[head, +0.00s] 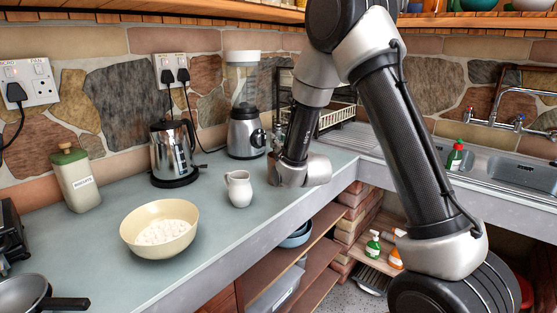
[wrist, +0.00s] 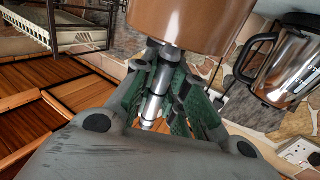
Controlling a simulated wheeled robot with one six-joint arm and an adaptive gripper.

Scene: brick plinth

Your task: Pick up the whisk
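In the wrist view a silver, stepped rod, seemingly the handle of the whisk (wrist: 155,92), runs between the fingers of my gripper (wrist: 166,62). The fingers, with dark green inner parts, slant inward and their tips close on the rod from both sides. The rod's far end reaches the rim of a brown, round container (wrist: 190,22); the whisk's head does not show. In the head view my gripper is hidden behind my wrist, at the counter right of the blender, and I cannot make out the whisk there.
A blender (head: 246,132) and a kettle (head: 173,152) stand left of my wrist. A small white jug (head: 238,189) stands close in front, with a cream bowl (head: 160,230) farther left. A dish rack (head: 338,113) is behind. The counter's front edge is near my arm.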

